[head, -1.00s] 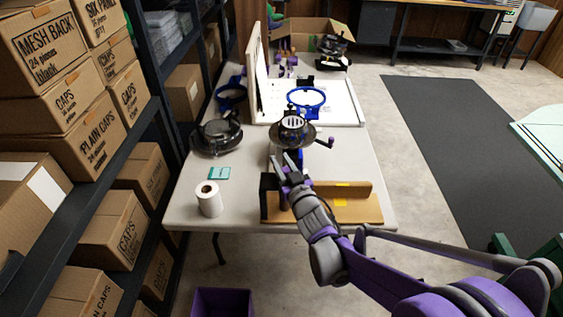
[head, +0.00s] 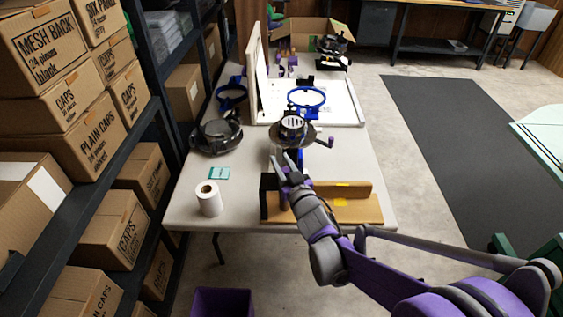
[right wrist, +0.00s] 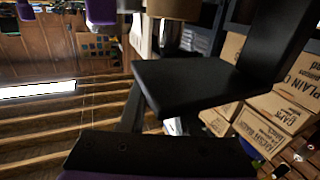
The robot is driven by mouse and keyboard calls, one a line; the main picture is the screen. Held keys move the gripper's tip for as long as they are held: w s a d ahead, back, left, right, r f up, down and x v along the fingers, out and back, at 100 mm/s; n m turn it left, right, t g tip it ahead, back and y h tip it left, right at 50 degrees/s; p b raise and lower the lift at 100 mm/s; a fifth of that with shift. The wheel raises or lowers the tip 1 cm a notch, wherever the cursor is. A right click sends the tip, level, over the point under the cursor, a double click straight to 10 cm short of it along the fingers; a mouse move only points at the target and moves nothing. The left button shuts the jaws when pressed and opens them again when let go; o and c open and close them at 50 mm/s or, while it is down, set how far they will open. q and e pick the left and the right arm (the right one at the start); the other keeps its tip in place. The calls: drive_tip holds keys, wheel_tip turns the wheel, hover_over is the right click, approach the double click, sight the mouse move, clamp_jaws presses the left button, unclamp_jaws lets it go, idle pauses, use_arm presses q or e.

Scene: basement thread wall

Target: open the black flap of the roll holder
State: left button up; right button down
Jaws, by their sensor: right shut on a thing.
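The roll holder (head: 358,210) is a brown wooden frame at the near edge of the grey table, with yellow marks on it. Its black flap (head: 268,184) shows as a dark upright piece at its left end, next to my right gripper. My right gripper (head: 286,160) reaches over the holder from the lower right, shut on what looks like the black flap; the wrist and fingers hide the exact contact. In the right wrist view, broad dark plates fill the middle, and I cannot tell flap from fingers there. My left gripper is not in view.
A white paper roll (head: 208,199) and a small teal card (head: 219,173) are left of the holder. A round cap frame (head: 216,134) and a machine with a blue ring (head: 306,97) stand farther back. Shelves with cardboard boxes (head: 85,130) line the left.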

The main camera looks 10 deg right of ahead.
drive_tip(key=shift+r, duration=0.15)
drive_tip(key=shift+w+a+r+n+g+h+p, duration=0.1)
drive_tip(key=shift+a+r+n+g+h+p, duration=0.35)
drive_tip(key=shift+n, duration=0.75)
drive_tip(key=shift+w+a+r+n+g+h+p, duration=0.15)
drive_tip(key=shift+a+r+n+g+p, duration=0.45)
drive_tip(key=shift+n, duration=0.6)
drive_tip(key=shift+a+n, duration=0.2)
drive_tip(key=shift+n, duration=0.1)
drive_tip(key=w+a+n+g+h+p, duration=0.1)
drive_tip(key=a+n+g+h+p, duration=0.1)
drive_tip(key=a+n+h+p, duration=0.3)
drive_tip(key=shift+w+a+f+n+p, duration=0.15)
drive_tip(key=shift+a+n+p, duration=0.35)
drive_tip(key=shift+n, duration=1.2)
drive_tip(key=shift+a, duration=0.1)
